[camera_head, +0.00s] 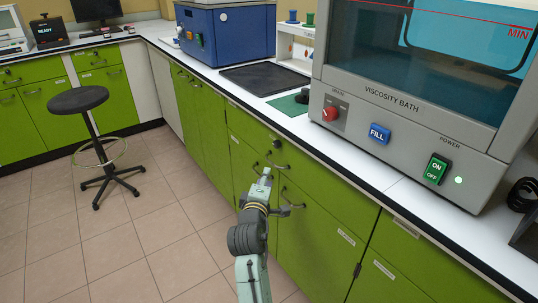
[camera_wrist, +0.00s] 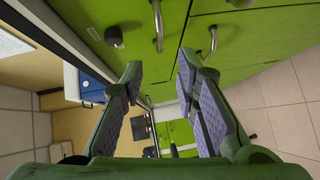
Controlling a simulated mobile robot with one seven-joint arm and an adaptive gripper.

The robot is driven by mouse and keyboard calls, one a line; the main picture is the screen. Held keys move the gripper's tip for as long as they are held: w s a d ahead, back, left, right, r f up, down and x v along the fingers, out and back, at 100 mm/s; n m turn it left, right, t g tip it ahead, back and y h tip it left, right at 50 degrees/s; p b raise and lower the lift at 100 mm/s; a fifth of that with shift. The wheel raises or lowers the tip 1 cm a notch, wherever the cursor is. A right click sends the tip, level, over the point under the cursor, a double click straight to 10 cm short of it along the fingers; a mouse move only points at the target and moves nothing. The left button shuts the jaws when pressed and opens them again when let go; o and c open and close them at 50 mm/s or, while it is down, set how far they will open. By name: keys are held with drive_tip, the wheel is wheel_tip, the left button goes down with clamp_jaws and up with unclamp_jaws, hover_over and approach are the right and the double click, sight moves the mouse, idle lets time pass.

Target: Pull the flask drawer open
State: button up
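A green drawer front (camera_head: 320,172) runs along the top of the bench under the white worktop, with a bar handle (camera_head: 278,163) and a round dark knob (camera_head: 277,144). I cannot read a label marking it as the flask drawer. In the wrist view the drawer handle (camera_wrist: 157,25) is ahead of my fingers, and the knob (camera_wrist: 113,36) is left of it. My gripper (camera_head: 280,190) is open and empty in front of the bench, just below the handle in the head view. Its open fingers (camera_wrist: 160,73) show in the wrist view, apart from the handle. The drawer looks closed.
Cabinet doors below the drawer carry curved handles (camera_head: 290,190); one also shows in the wrist view (camera_wrist: 208,42). A viscosity bath (camera_head: 400,120) stands on the worktop (camera_head: 300,125). A black stool (camera_head: 78,100) stands at left. The tiled floor (camera_head: 130,235) left of my arm is clear.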

sight(271, 162)
drive_tip(key=w, duration=0.3)
drive_tip(key=w+d+f+p, duration=0.1)
drive_tip(key=w, duration=0.6)
drive_tip(key=shift+w+d+f+p, duration=0.2)
drive_tip(key=shift+d+f+p, duration=0.1)
drive_tip(key=shift+d, duration=0.1)
drive_tip(key=shift+c, duration=0.2)
clamp_jaws()
